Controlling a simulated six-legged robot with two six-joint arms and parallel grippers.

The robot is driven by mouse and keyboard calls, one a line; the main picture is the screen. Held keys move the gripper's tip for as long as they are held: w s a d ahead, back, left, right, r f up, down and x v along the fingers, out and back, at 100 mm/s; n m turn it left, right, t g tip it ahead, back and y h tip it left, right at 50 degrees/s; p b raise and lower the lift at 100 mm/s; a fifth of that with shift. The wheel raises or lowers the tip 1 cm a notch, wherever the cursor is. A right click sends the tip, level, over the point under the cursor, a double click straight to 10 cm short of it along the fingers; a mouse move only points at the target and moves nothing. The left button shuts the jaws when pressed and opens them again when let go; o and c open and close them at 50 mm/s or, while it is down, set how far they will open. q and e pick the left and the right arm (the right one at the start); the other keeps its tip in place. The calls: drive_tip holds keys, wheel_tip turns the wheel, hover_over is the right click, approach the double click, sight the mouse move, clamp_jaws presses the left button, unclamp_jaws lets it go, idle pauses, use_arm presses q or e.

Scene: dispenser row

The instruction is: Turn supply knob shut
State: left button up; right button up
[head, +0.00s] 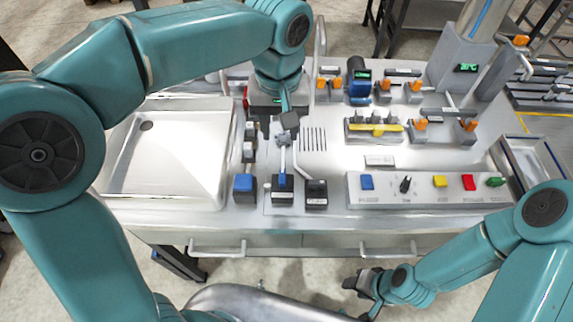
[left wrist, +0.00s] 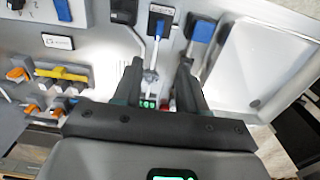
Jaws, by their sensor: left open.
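My left gripper (head: 279,122) is above the table, pointing down over the dispenser row. In the left wrist view my left gripper (left wrist: 158,84) is open, with its dark fingers apart. A small grey knob-like fitting (head: 284,140) on a thin pipe is just below the fingers; it also shows between them in the left wrist view (left wrist: 150,75). I cannot tell whether the fingers touch it, and no label marks it as the supply knob. A black knob (head: 405,185) stands on the button panel at right. My right gripper (head: 362,283) is low in front of the table, its jaws unclear.
A shallow metal tray (head: 112,165) fills the left side. Blue-topped dispensers (head: 244,186) stand close beside the pipe. The button panel (head: 440,202) runs along the front right. Orange-handled valves (head: 420,124) and a yellow bar (head: 374,127) stand farther back.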

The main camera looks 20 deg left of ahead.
sight(283, 176)
use_arm(q)
drive_tip(key=f, duration=0.7)
drive_tip(key=f+p, duration=0.1)
drive_tip(key=f, duration=0.7)
drive_tip(key=shift+d, duration=0.2)
drive_tip(key=shift+s+a+f, duration=0.1)
drive_tip(key=shift+s+f, duration=0.05)
drive_tip(key=shift+f, duration=0.45)
clamp_jaws()
